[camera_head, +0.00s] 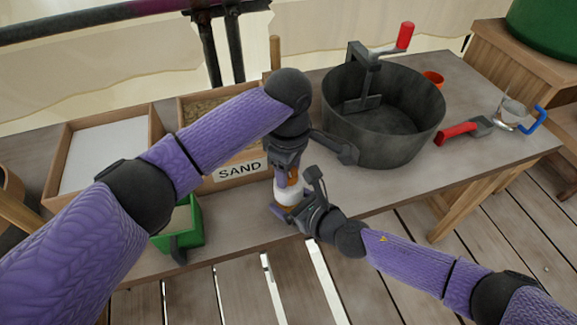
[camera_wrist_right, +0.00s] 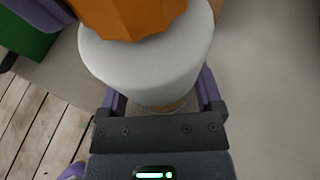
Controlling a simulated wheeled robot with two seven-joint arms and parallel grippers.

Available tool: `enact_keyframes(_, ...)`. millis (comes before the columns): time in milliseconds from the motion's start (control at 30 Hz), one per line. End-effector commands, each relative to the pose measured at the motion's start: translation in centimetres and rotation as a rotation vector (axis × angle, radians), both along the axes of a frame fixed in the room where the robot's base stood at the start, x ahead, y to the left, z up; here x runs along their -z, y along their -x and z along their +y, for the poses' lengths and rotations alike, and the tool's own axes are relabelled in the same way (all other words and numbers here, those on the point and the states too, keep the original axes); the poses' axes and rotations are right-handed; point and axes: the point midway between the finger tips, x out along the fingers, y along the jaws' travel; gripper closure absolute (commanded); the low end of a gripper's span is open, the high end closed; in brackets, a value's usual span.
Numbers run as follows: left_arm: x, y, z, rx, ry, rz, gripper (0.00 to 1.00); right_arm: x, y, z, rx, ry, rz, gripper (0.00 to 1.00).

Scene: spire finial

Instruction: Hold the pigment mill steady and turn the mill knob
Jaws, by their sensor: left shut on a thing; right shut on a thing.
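The pigment mill stands on the table's front part. Its white body (camera_head: 288,195) shows between my grippers, and its orange faceted knob (camera_head: 293,175) is mostly hidden by the left gripper. In the right wrist view the white body (camera_wrist_right: 150,70) and orange knob (camera_wrist_right: 130,14) are close up, cut off at the top. My left gripper (camera_head: 288,176) comes down from above and is shut on the knob. My right gripper (camera_head: 287,208) reaches in from the right, low down, and is shut on the body; its fingers (camera_wrist_right: 162,92) lie on both sides of it.
A sand box (camera_head: 235,172) stands behind the mill, with a white-filled wooden tray (camera_head: 105,150) farther left. A green container (camera_head: 190,225) is left of the mill. A big dark pot (camera_head: 385,140) stands behind right.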

Motion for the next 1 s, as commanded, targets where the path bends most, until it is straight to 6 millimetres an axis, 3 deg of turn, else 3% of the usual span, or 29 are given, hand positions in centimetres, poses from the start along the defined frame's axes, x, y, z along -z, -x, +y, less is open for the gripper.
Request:
enact_keyframes(467, 0.0, 0.06, -0.06, 0.081, 0.003, 0.002, 1.0, 0.08, 0.04, -0.02, 0.0, 0.001, 0.002, 0.83)
enact_keyframes(1000, -0.01, 0.06, -0.06, 0.552, 0.01, -0.002, 1.0, 0.08, 0.02, -0.04, 0.001, 0.001, 0.002, 0.83)
